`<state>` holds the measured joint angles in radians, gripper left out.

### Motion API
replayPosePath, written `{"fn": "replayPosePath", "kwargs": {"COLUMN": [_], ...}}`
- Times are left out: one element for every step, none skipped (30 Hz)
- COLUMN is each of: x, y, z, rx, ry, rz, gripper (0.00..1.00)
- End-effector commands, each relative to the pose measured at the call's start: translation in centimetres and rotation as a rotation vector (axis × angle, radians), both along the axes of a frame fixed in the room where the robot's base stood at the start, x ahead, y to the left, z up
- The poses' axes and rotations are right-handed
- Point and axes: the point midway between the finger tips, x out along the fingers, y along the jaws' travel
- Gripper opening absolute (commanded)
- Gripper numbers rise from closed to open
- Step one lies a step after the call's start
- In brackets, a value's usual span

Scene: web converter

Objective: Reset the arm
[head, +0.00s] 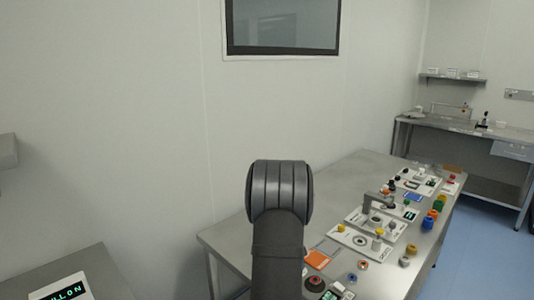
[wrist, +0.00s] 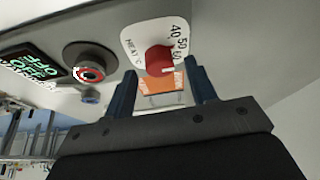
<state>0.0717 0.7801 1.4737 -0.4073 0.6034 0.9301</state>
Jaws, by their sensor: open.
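My gripper (wrist: 161,88) shows in the wrist view with its two dark blue fingers spread apart. It is open, and nothing is held between the fingers. A red knob (wrist: 159,61) on a white dial plate marked HEAT (wrist: 133,38) appears just above the gap between the fingertips. I cannot tell whether the fingers touch anything. An orange panel (wrist: 161,81) shows through the gap. In the head view my own arm stands in the middle and hides part of the bench; the gripper is not seen there.
A long metal bench (head: 225,247) carries several small devices and coloured knobs, among them an orange panel (head: 317,260). A green-lit display (wrist: 32,66) and a dark round button housing (wrist: 90,62) lie left of the dial. Another bench (head: 463,131) stands at the back right.

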Motion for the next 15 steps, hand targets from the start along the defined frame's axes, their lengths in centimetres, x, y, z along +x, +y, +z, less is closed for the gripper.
{"fn": "replayPosePath", "kwargs": {"x": [0.1, 0.16, 0.23, 0.27, 0.29, 0.32, 0.33, 0.33, 0.34, 0.33, 0.33, 0.34, 0.33, 0.33, 0.33], "y": [-0.11, -0.15, -0.19, -0.21, -0.23, -0.25, -0.26, -0.27, -0.27, -0.27, -0.27, -0.27, -0.27, -0.26, -0.26], "z": [-0.47, -0.63, -0.8, -0.89, -0.96, -1.03, -1.07, -1.09, -1.1, -1.09, -1.09, -1.08, -1.08, -1.07, -1.07], "rx": [0.0, 0.001, 0.0, 0.001, 0.001, 0.001, 0.001, 0.001, 0.001, 0.001, 0.001, 0.001, 0.001, 0.001, 0.001], "ry": [0.001, 0.001, 0.0, -0.001, -0.001, -0.001, -0.001, -0.001, -0.001, -0.001, -0.001, -0.001, -0.001, -0.001, -0.001], "rz": [0.0, 0.0, 0.0, 0.0, 0.0, 0.0, 0.0, 0.0, 0.0, 0.0, 0.0, -0.001, -0.001, -0.001, 0.0], "gripper": [0.52, 0.52, 0.52, 0.52, 0.52, 0.52, 0.52, 0.52, 0.52, 0.52, 0.52, 0.52, 0.52, 0.52, 0.52]}}
